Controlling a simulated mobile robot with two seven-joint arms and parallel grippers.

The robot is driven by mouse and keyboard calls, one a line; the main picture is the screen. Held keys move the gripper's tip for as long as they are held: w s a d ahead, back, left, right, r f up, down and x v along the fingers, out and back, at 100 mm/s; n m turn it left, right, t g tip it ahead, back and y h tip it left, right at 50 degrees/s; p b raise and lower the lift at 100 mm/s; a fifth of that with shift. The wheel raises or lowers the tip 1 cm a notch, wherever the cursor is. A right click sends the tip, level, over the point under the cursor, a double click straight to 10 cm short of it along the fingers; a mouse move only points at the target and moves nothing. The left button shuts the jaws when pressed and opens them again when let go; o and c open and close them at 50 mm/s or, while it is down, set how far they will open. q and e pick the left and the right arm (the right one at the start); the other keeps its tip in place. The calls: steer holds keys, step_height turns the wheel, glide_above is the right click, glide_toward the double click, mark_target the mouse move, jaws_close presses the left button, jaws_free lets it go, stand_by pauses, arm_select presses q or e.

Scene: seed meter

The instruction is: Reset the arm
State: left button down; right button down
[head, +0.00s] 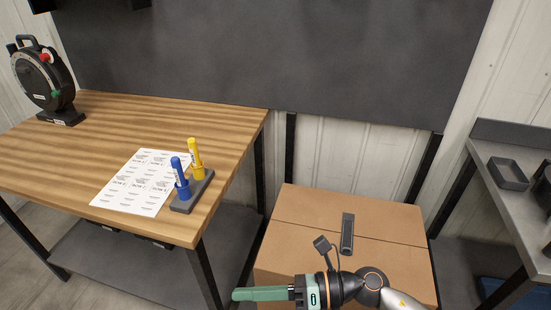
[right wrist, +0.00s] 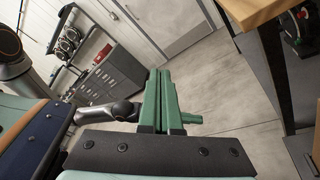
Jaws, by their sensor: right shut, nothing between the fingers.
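My right gripper (head: 262,294) has green fingers and points left at the bottom of the head view, in front of a cardboard box. In the right wrist view its green fingers (right wrist: 158,100) lie together, shut and empty. It is clear of the workbench, whose edge is up and to the left of it in the head view. My left gripper does not show in the head view. A second green finger-like part (right wrist: 190,118) shows behind my right fingers in the right wrist view; I cannot tell what it belongs to.
A wooden workbench (head: 95,130) holds a seed meter (head: 45,82), a label sheet (head: 135,182), and blue (head: 180,178) and yellow (head: 195,158) markers in a grey holder (head: 190,197). A cardboard box (head: 300,215) stands right of it. A grey table (head: 500,178) with a tray (head: 508,174) is far right.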

steer(key=w+d+f+m+t+h+p, duration=0.1)
steer(key=w+d+m+t+h, duration=0.3)
steer(key=m+t, duration=0.65)
steer(key=w+d+f+m+t+h, duration=0.1)
steer(key=w+d+m+t, duration=0.3)
steer(key=m, duration=1.1)
steer(key=s+d+f+m+g+h, duration=0.2)
steer(key=s+d+f+m+h, duration=0.2)
steer(key=s+d+f+m, duration=0.2)
steer(key=s+d+f+m+g+h, duration=0.3)
steer(key=s+d+f+m+h, duration=0.2)
steer(key=f+m, duration=0.6)
steer(key=s+d+f, duration=0.2)
steer(key=s, duration=0.1)
steer(key=shift+d+h+p, duration=0.25)
steer(key=shift+h+p, duration=0.05)
steer(key=shift+p, duration=0.1)
